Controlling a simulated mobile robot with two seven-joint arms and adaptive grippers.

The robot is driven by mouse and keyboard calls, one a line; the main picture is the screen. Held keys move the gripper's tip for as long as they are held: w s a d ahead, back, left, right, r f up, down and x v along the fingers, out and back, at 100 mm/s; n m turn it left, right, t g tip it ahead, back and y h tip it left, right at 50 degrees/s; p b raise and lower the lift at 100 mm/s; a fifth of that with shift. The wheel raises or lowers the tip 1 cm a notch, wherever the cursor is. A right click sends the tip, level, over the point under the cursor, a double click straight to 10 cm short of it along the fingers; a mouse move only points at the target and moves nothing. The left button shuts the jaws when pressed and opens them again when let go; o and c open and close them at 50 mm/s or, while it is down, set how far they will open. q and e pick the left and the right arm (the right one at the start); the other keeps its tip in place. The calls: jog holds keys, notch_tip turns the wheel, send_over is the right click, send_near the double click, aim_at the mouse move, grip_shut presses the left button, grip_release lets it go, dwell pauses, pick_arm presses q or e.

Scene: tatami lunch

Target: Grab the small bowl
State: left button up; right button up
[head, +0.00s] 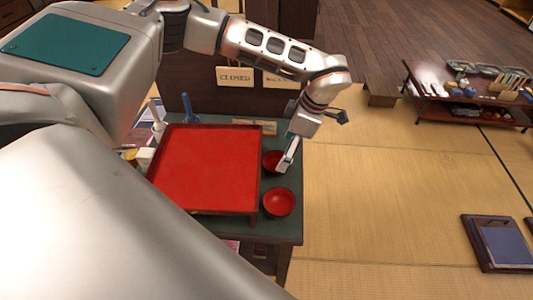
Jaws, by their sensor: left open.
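Two small red bowls stand to the right of the red tray on a dark green table. The front bowl (279,203) is fully visible. The rear bowl (270,161) is partly hidden behind my left gripper (288,158). That gripper reaches down from above, with its fingers over or beside the rear bowl's right side. It is open; I cannot tell whether a finger touches the bowl. My right gripper is not in view.
The large red tray (207,165) fills most of the table (290,232). A blue item (189,108) and a white bottle (155,112) stand behind its left corner. A low shelf (470,105) with goods is at the far right.

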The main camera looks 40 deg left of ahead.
aim_at(274, 168)
pick_arm(q)
jog(key=shift+x, duration=1.25)
jog(key=shift+a+x, duration=0.15)
jog(key=shift+x, duration=1.2)
jog(key=shift+a+x, duration=0.1)
jog(key=shift+x, duration=1.2)
jog(key=shift+s+r, duration=0.1)
jog(key=c, duration=1.2)
